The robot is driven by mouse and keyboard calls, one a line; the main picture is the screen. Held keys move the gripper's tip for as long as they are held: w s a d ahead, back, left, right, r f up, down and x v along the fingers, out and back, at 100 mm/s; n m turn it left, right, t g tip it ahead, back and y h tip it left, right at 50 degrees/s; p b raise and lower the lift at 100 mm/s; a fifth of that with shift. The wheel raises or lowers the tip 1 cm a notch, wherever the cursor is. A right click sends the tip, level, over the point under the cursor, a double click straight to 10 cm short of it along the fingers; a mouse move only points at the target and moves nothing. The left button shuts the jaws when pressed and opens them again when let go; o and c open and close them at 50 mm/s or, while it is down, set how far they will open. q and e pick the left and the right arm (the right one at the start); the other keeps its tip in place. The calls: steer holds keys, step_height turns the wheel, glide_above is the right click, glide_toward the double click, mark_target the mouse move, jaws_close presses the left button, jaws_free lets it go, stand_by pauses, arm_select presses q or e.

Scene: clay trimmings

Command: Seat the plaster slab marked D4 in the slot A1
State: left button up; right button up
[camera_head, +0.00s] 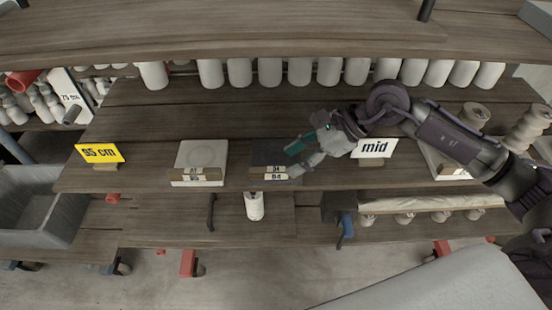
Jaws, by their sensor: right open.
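A dark square piece (266,154) lies on the middle shelf board, with a brown front strip and a white strip reading B4 below it. The mark on the brown strip is too small to read surely, so I cannot tell if this is D4. To its left, a pale slab (203,153) lies flat in a similar place, its front marks also hard to read. My right gripper (298,157) is open at the right edge of the dark piece; I cannot tell whether it touches it. No slot clearly marked A1 shows. My left gripper is out of view.
A yellow 95 cm sign (100,153) stands at the left and a white mid sign (374,148) behind my right arm. White cylinders (270,71) line the back under an upper shelf (250,30). The board between the yellow sign and pale slab is clear.

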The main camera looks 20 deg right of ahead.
mark_target(278, 169)
steer(key=x, duration=0.5)
steer(key=shift+p, duration=0.4)
steer(key=shift+d, duration=0.1)
steer(key=shift+c, duration=0.2)
jaws_close()
steer(key=shift+r, duration=0.1)
